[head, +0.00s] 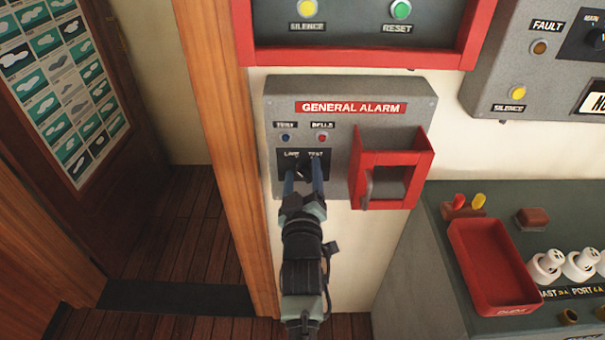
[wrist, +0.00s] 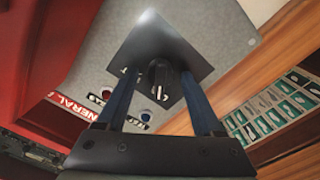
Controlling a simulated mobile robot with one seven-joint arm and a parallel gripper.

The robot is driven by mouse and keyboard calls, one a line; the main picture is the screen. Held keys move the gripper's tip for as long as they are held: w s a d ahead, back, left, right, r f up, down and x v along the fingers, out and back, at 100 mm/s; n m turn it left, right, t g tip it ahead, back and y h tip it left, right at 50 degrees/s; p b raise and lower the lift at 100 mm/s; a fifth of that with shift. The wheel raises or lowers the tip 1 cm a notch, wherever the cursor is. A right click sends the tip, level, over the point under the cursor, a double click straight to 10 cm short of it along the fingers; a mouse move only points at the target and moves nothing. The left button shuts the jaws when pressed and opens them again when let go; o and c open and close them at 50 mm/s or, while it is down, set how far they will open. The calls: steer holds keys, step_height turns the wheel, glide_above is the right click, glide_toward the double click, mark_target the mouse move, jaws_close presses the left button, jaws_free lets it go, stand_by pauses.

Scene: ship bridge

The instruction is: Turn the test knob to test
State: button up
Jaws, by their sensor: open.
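The grey general alarm box (head: 350,88) is mounted on the wall in the middle of the head view. On its lower left is a black plate with a dark test knob (head: 303,168) under small white lettering that includes TEST. The knob (wrist: 160,75) also shows in the wrist view, standing out from the black plate with a white mark near it. My gripper (head: 304,175) is at the plate with its two blue fingers open, one on each side of the knob. In the wrist view, the fingers of my gripper (wrist: 158,82) show gaps to the knob. Its exact pointing direction is unclear.
A red guard frame (head: 395,157) with a grey lever (head: 368,188) projects right of the knob. Blue (head: 285,138) and red (head: 322,138) lamps sit above. A wooden post (head: 215,120) stands left. A console with a red tray (head: 488,265) is lower right.

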jaws_close()
steer(key=shift+f+m, duration=0.1)
steer(key=shift+m, duration=0.3)
steer(key=m+b, duration=0.1)
steer(key=m, duration=0.1)
steer(key=shift+m, duration=0.4)
steer(key=m+b, duration=0.1)
steer(key=m, duration=0.2)
steer(key=shift+d+m, duration=0.15)
steer(key=shift+m, duration=0.15)
steer(key=m, duration=0.3)
steer(key=shift+m, duration=0.3)
steer(key=shift+d+m, duration=0.1)
steer(key=shift+m, duration=1.4)
